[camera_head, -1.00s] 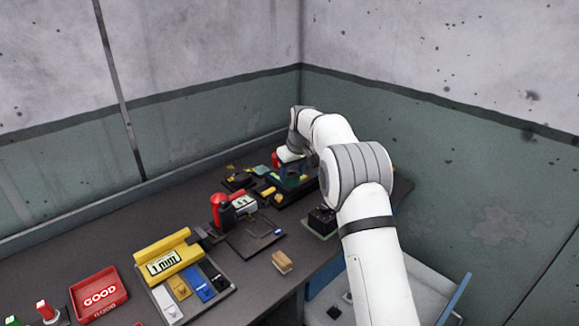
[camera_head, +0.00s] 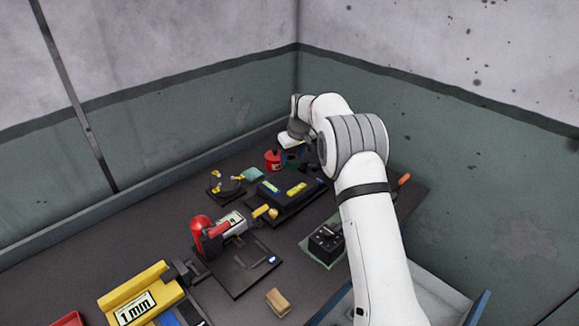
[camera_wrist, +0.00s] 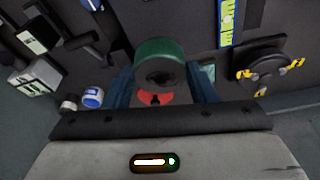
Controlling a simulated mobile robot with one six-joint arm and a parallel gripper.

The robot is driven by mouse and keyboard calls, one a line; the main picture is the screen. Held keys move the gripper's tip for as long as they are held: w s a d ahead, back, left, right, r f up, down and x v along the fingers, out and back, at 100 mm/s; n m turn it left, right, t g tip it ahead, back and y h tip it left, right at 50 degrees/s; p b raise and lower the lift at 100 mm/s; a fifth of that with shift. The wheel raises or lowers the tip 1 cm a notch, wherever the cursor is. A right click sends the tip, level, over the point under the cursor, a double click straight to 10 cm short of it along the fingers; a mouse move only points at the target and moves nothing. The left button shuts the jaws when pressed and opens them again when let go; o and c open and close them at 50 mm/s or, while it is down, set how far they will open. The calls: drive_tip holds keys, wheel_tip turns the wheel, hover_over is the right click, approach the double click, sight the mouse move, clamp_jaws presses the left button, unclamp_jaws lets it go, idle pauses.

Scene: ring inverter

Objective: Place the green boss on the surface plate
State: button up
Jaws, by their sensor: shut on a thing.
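The green boss (camera_wrist: 160,60) is a dark green ring-like cylinder with a dark centre, held between the two blue fingers of my gripper (camera_wrist: 160,76) in the wrist view. My gripper is shut on it, above the bench at the back. In the head view my gripper (camera_head: 293,152) is small and partly hidden by my wrist, and the boss is hard to make out. A black plate (camera_head: 292,212) lies under a black level with yellow-green vials (camera_head: 297,189); I cannot tell whether this is the surface plate.
A red pot (camera_head: 272,160) stands close to my gripper. A black holder with yellow clamps (camera_head: 225,187) and a teal piece (camera_head: 251,174) lie left of it. A dark flat plate (camera_head: 242,269) carries a red-handled tool (camera_head: 207,235). A tan block (camera_head: 278,301) lies near the front edge.

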sight(290, 167)
drive_tip(key=shift+a+f, duration=0.3)
drive_tip(key=shift+f, duration=0.3)
drive_tip(key=shift+f+p, duration=0.45)
drive_tip(key=shift+f, duration=1.25)
drive_tip(key=shift+f, duration=0.15)
drive_tip(key=o, duration=1.4)
drive_tip(key=shift+s, duration=0.1)
